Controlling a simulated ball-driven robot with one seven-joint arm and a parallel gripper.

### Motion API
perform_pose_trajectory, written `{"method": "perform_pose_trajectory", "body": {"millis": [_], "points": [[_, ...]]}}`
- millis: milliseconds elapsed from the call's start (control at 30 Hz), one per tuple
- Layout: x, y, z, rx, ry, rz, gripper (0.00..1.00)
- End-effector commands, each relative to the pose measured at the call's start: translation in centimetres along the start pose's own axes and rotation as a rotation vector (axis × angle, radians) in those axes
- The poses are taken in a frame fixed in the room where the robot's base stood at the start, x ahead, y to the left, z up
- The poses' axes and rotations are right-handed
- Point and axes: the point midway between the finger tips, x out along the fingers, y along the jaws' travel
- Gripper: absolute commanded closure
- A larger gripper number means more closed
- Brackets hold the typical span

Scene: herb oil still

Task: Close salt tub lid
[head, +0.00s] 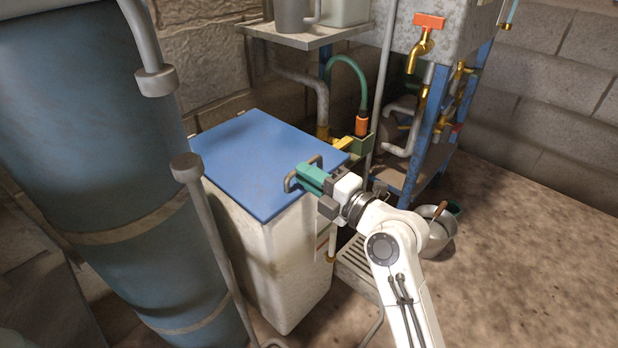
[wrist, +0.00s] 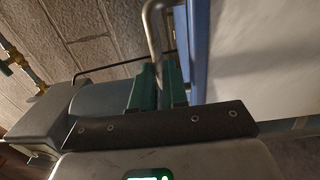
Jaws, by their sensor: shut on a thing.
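The salt tub (head: 285,262) is a tall off-white box standing on the floor in the middle of the head view. Its blue lid (head: 255,160) lies flat across the top and looks closed. A grey bent handle (head: 291,180) sits at the lid's right edge. My gripper (head: 308,177) has green fingers and is shut on this handle. In the wrist view the green fingers (wrist: 158,88) hold the metal handle (wrist: 152,30) between them. The lid's blue edge (wrist: 197,45) and the pale tub wall (wrist: 258,60) show beside it. The tub's far sides are hidden.
A large blue cylinder (head: 100,130) stands close at the left, with a grey pipe (head: 215,240) in front. A blue stand with brass taps (head: 425,45) and a green hose (head: 350,72) are behind. A pot (head: 440,232) stands right of my arm. Floor at right is clear.

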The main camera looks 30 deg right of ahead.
Motion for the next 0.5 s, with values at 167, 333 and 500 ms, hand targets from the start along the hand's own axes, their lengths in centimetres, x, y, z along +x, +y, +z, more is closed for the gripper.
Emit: {"method": "perform_pose_trajectory", "body": {"millis": [167,333,500], "points": [[-0.01,-1.00,-0.23,0.007,0.006,-0.021,1.00],[-0.02,-1.06,-0.24,0.007,0.006,-0.022,0.76],[-0.01,-0.89,-0.22,0.006,0.005,-0.018,0.61]]}}
